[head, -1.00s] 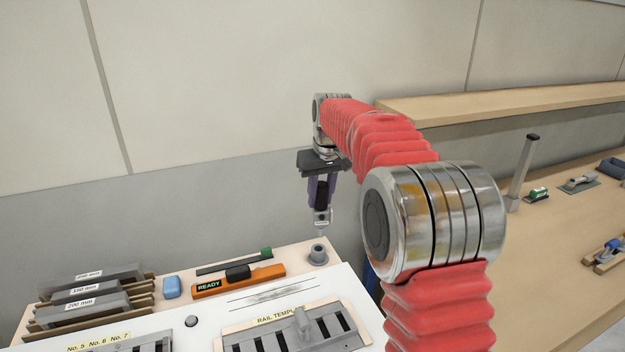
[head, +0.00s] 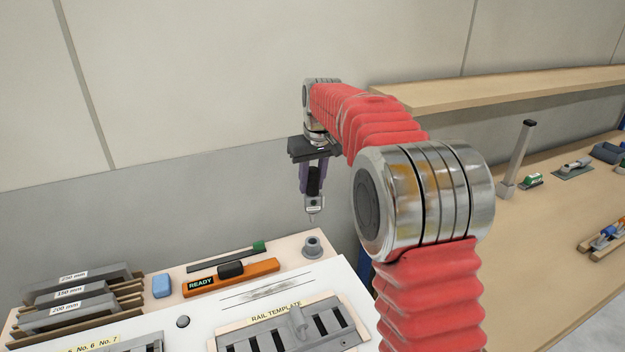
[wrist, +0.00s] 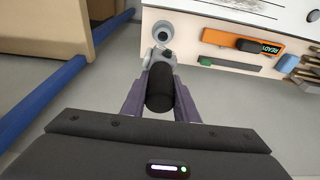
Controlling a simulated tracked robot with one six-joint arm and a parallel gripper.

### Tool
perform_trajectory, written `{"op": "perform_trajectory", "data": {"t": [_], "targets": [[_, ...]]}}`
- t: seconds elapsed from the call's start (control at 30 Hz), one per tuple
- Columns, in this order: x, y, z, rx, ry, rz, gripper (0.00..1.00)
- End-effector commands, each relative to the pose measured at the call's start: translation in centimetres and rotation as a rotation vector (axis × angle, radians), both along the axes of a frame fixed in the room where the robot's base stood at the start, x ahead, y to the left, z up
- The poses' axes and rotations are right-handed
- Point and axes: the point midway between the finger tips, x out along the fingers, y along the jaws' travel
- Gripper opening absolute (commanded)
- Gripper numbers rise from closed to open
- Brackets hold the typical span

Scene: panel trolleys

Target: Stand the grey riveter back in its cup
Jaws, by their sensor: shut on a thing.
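My gripper (head: 313,178) is shut on the grey riveter (head: 314,203), which hangs upright with its nose down and its dark handle between the fingers. The riveter's tip is in the air, above and close to the grey cup (head: 313,247) at the trolley's far right corner. In the wrist view the riveter's black grip (wrist: 160,88) sits between the purple fingers, and its grey head points toward the cup (wrist: 163,31). The cup's round opening shows and looks empty. Tip and cup are apart.
On the trolley top are an orange READY tool (head: 232,277), a green-ended file (head: 226,258), a blue block (head: 161,285), racked grey plates (head: 78,300) and a rail template (head: 287,333). A wooden bench (head: 560,220) stands to the right.

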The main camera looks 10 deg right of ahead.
Motion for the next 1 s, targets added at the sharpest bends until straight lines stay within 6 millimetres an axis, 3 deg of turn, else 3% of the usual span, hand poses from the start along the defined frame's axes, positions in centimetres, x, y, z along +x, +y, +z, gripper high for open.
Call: {"op": "perform_trajectory", "data": {"t": [1.0], "targets": [[0.1, -0.2, -6.0, 0.000, -0.004, -0.003, 0.00]]}}
